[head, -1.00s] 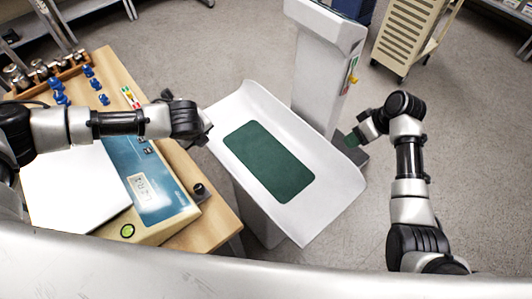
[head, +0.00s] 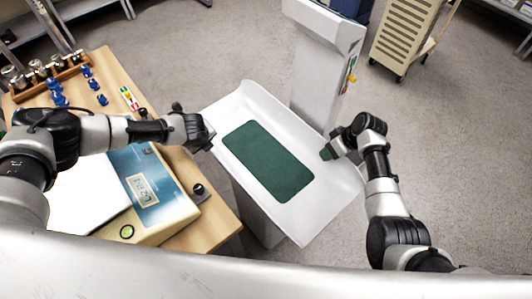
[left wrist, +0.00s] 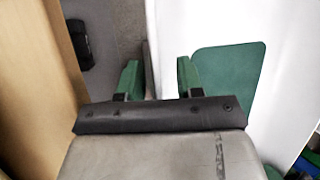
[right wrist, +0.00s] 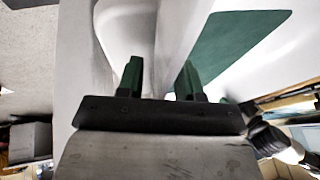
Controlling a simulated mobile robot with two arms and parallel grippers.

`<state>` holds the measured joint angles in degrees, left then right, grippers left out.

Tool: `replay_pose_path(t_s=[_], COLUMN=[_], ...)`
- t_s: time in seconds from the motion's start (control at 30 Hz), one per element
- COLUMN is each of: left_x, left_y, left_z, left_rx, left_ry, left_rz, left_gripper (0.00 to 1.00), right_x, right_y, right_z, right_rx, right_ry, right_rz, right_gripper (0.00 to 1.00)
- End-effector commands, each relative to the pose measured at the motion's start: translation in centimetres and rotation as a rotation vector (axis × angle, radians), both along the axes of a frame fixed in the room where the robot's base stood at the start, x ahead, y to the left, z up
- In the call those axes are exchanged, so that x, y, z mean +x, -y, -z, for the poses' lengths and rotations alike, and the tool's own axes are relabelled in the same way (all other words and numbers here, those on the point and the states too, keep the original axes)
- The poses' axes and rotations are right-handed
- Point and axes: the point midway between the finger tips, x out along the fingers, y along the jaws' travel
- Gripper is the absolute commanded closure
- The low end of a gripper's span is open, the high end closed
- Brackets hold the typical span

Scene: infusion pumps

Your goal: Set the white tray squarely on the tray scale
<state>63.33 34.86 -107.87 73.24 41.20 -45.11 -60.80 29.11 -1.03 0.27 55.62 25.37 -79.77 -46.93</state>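The white tray (head: 218,112) has raised curved side walls and a green mat (head: 268,160) in it. It sits on a white pedestal in front of the white column (head: 318,65) of the tray scale. My left gripper (head: 210,143) is open at the tray's left edge; in the left wrist view its green fingers (left wrist: 158,78) stand either side of the rim line. My right gripper (head: 326,153) is open at the tray's right side; in the right wrist view its fingers (right wrist: 160,78) are over the white wall. I cannot tell whether either touches it.
A wooden table (head: 120,75) at the left bears a blue-topped bench scale (head: 150,190), blue weights and a rack of metal weights. A beige slatted cart (head: 410,35) stands at the back right. The floor on the right is clear.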

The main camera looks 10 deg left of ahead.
Motion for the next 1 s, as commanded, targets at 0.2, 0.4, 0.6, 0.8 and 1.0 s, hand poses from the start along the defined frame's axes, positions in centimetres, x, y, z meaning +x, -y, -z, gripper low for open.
replay_pose_path(t_s=[0.2,0.4,0.6,0.8,1.0], left_x=[0.0,-0.01,-0.01,-0.01,0.06], left_y=[-0.01,-0.02,-0.02,-0.03,-0.03], left_z=[0.05,0.04,0.03,0.02,-0.11], left_rx=[0.0,0.0,0.0,0.001,0.0], left_ry=[0.0,0.0,0.0,-0.001,0.002], left_rz=[0.0,0.0,0.0,0.0,-0.001], left_gripper=[0.64,0.88,1.0,1.0,1.0], right_x=[0.02,0.01,0.01,0.01,0.07], right_y=[-0.01,0.0,0.02,0.03,0.03], right_z=[0.02,0.01,0.01,0.01,-0.14], right_rx=[0.0,0.0,0.0,0.0,0.001], right_ry=[0.0,0.0,0.0,0.0,0.002], right_rz=[0.0,0.0,0.001,0.001,0.001], right_gripper=[0.64,0.88,1.0,1.0,1.0])
